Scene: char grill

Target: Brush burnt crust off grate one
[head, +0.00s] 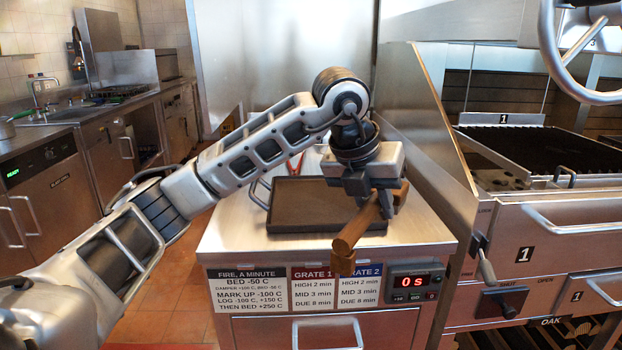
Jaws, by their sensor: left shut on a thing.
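My left gripper (372,192) is shut on a brown wooden-looking tool (354,232), which appears to be the brush. It is held at a slant above the front right of the steel counter, with a blocky end at the lower left; any bristles cannot be made out. Burnt crust cannot be made out at this distance. My right gripper is not in view.
A dark tray (298,205) lies on the steel counter (225,235), with red-handled tongs (262,188) partly behind it. A tall slanted steel panel (437,125) stands between the counter and grill. A timer (413,282) reads 0 s.

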